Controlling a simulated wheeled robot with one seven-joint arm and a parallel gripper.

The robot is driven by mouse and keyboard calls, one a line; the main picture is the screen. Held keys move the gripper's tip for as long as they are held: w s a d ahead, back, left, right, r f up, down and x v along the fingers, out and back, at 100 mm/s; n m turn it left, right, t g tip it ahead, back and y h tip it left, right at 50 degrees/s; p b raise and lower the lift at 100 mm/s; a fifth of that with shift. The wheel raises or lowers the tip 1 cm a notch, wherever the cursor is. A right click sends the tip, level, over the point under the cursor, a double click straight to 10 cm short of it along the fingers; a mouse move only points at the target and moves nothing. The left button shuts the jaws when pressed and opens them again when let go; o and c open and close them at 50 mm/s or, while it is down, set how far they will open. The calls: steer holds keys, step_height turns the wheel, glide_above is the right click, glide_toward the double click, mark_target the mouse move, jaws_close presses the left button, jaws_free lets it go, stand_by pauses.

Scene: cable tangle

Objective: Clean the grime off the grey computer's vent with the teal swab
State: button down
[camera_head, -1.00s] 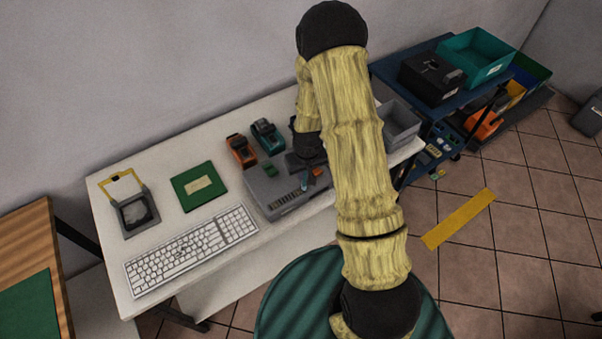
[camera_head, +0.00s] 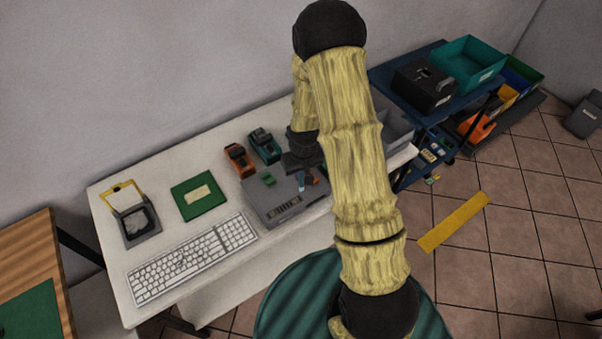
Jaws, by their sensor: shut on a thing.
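The grey computer (camera_head: 256,205) lies flat on the white table. Its dark slotted vent (camera_head: 283,208) is on the top near the front edge. My gripper (camera_head: 302,172) is over the computer's back right part, pointing down and partly hidden by my arm. It is shut on the teal swab (camera_head: 301,183), which shows as a small teal piece below the jaws, just behind the vent's right end. I cannot tell whether its tip touches the computer. Any grime left on the vent is too small to make out.
A keyboard (camera_head: 193,257) and green board (camera_head: 199,196) lie left. A grey bin (camera_head: 396,130) is right.

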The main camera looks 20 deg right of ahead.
mark_target(300, 186)
steer(key=shift+r+p, duration=0.6)
steer(key=shift+r, duration=0.55)
steer(key=shift+f, duration=0.15)
steer(key=shift+f+b, duration=2.4)
steer(key=shift+f, duration=0.45)
steer(key=shift+f+b, duration=0.45)
steer(key=shift+f, duration=0.15)
steer(key=shift+a, duration=0.15)
steer(key=shift+s+a+r, duration=0.1)
steer(key=shift+s+a, duration=0.15)
steer(key=shift+a, duration=0.35)
steer(key=shift+a, duration=0.1)
steer(key=shift+s+a, duration=0.2)
steer(key=shift+a, duration=0.35)
